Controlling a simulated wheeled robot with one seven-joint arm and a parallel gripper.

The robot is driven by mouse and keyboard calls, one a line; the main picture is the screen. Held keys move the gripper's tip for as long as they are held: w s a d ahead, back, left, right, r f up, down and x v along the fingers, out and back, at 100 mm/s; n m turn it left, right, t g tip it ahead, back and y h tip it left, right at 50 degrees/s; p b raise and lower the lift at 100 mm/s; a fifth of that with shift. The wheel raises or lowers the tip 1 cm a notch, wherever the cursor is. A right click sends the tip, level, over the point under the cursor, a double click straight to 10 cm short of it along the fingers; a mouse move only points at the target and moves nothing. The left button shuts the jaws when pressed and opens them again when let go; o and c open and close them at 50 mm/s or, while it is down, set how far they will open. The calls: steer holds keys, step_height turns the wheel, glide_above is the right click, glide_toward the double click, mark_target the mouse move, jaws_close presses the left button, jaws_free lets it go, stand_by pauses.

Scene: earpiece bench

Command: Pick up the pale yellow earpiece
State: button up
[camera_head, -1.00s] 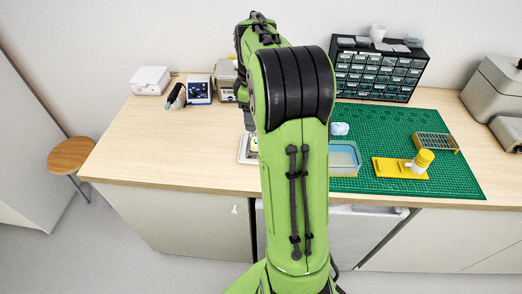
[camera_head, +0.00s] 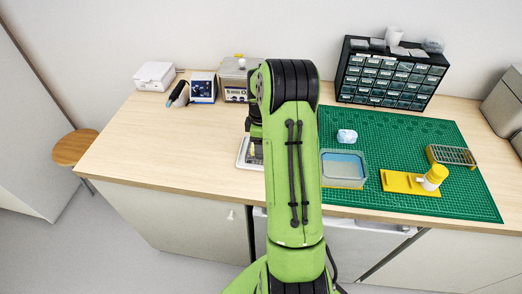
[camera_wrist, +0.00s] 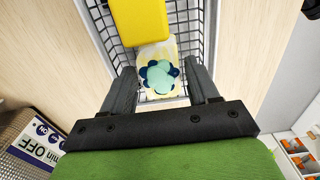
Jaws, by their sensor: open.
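In the wrist view, a pale yellow piece (camera_wrist: 154,52), seemingly the earpiece, lies in a wire-mesh basket (camera_wrist: 112,40). A lobed teal and dark blue piece (camera_wrist: 158,75) covers its middle, so its full shape is hidden. I cannot tell whether the two touch. My gripper (camera_wrist: 160,66) is open, with one finger on each side of these pieces and nothing clamped. A bright yellow block (camera_wrist: 138,20) covers the basket's upper part. In the head view, my arm hides most of the light tray (camera_head: 243,160) and the gripper's fingertips.
A green mat (camera_head: 400,135) on the right holds a clear bin (camera_head: 343,168), a yellow stand (camera_head: 408,184), a wire rack (camera_head: 450,156) and a pale blue lump (camera_head: 347,136). A drawer cabinet (camera_head: 391,72) stands behind.

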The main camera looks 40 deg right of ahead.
steer(key=shift+f, duration=0.45)
steer(key=c, duration=0.8)
steer(key=shift+o, duration=0.2)
steer(key=shift+r, duration=0.15)
step_height(320, 180, up, 10)
steer(key=shift+f+p, duration=0.1)
steer(key=shift+p, duration=0.65)
steer(key=shift+c, duration=1.4)
